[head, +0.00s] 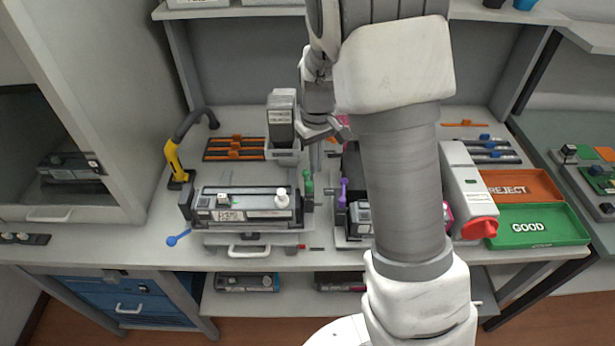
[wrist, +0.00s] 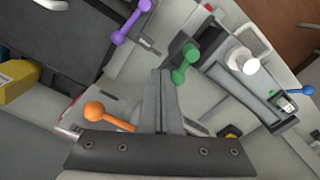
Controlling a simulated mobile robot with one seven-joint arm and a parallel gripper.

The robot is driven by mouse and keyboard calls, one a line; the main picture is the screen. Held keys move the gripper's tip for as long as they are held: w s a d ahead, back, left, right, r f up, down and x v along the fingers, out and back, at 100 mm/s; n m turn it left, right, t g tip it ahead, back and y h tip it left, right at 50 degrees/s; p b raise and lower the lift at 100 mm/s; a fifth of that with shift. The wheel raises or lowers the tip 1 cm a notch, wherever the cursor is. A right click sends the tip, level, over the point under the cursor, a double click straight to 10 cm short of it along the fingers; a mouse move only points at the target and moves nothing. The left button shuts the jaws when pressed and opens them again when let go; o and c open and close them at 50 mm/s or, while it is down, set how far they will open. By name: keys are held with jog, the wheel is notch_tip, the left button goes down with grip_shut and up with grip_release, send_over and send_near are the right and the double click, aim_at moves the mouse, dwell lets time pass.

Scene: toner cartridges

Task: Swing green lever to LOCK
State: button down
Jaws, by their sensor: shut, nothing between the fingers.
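The green lever (head: 308,188) stands at the right end of the left cartridge fixture (head: 205,214) in the head view. It also shows in the wrist view (wrist: 186,62), with round green ends, just right of my fingertips. My gripper (wrist: 161,72) is shut and empty, its fingers pressed together. In the head view my gripper (head: 316,168) is above and behind the lever, partly hidden by my arm. In the wrist view the tips look close to the lever; I cannot tell whether they touch it. No LOCK marking is readable.
A purple lever (head: 343,190) stands close to the right. An orange lever (wrist: 98,112) shows beside my fingers. A white knob (wrist: 243,62) and a blue lever (head: 178,238) are on the left fixture. Reject (head: 544,200) and good (head: 575,239) trays lie at the right.

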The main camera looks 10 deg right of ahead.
jog(key=shift+w+a, duration=0.1)
jog(key=shift+a, duration=0.1)
jog(key=shift+w+a, duration=0.1)
jog(key=shift+a, duration=0.2)
jog(key=shift+w+a, duration=0.1)
jog(key=shift+a, duration=0.1)
dwell(0.3)
